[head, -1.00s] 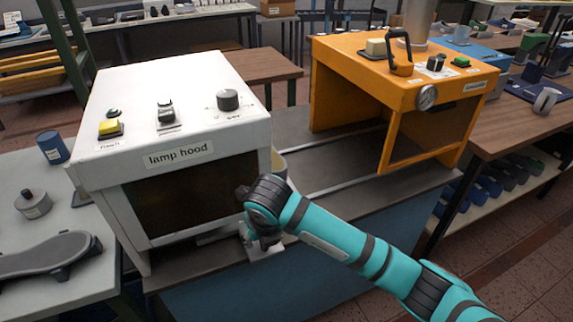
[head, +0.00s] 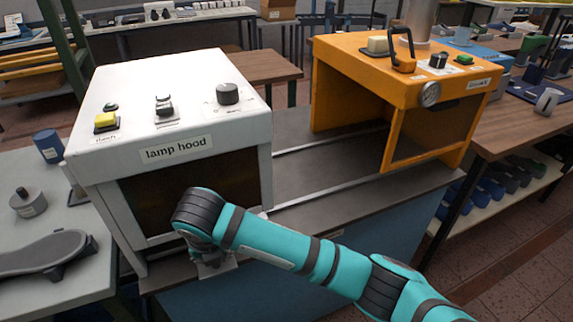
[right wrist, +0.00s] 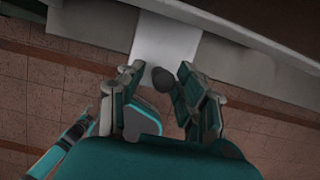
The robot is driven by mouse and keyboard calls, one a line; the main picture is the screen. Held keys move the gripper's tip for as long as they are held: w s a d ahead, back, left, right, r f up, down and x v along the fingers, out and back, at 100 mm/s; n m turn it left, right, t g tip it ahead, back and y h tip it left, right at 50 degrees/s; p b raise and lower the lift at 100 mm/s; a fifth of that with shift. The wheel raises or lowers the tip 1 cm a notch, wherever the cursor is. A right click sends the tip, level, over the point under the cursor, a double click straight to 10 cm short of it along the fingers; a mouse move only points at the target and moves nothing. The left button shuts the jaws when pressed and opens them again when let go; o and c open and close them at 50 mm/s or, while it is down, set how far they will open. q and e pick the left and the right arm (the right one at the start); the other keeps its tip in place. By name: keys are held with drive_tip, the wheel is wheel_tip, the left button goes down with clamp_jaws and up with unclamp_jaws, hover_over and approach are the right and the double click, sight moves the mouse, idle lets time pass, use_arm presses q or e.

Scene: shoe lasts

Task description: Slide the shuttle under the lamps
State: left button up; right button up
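The white lamp hood (head: 168,110) stands at left over the track (head: 325,180). The shuttle's body is not visible in the head view; the hood and my arm cover that part of the track. A pale plate (head: 222,269) sticks out at the front of the hood, and shows in the right wrist view (right wrist: 165,38). My right gripper (head: 210,258) is at this plate. In the right wrist view its fingers (right wrist: 160,90) stand apart around a dark round knob (right wrist: 163,78), nearer the right finger, with a gap at the left one.
An orange hood (head: 405,75) stands over the track's right end; the track between the hoods is bare. A grey table (head: 60,200) at left holds a dark shoe-shaped piece (head: 45,253) and a grey weight (head: 28,202). A brown table (head: 525,125) stands at right.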

drive_tip(key=shift+a, duration=0.15)
drive_tip(key=shift+d, duration=0.25)
drive_tip(key=p+v, duration=0.4)
drive_tip(key=v, duration=0.4)
idle(0.4)
idle(2.1)
